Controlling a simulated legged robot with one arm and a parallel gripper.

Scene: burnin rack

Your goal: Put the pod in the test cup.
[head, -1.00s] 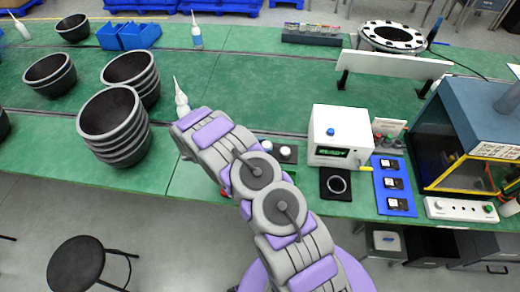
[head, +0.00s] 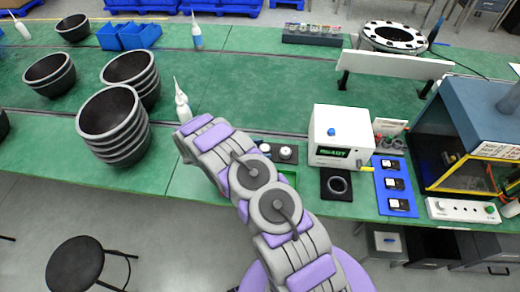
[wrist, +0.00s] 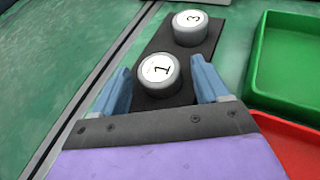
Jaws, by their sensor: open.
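A white-capped pod marked 1 (wrist: 158,76) stands on a black stand (wrist: 175,98) in the wrist view. A second pod marked 3 (wrist: 190,27) stands beyond it. My gripper (wrist: 161,65) is open, with one blue finger on each side of pod 1. I see no clear grip on the pod. In the head view the two pods (head: 264,148) show just past my arm, which hides my gripper. The test cup (head: 338,185) looks like a round ring on a black pad, in front of a white tester box (head: 340,135). The cup looks empty.
A green tray (wrist: 290,62) and a red tray (wrist: 290,143) lie right of the pods. A blue board (head: 396,205) with several black modules lies right of the cup. Black bowl stacks (head: 113,140) and a white bottle (head: 183,107) stand left.

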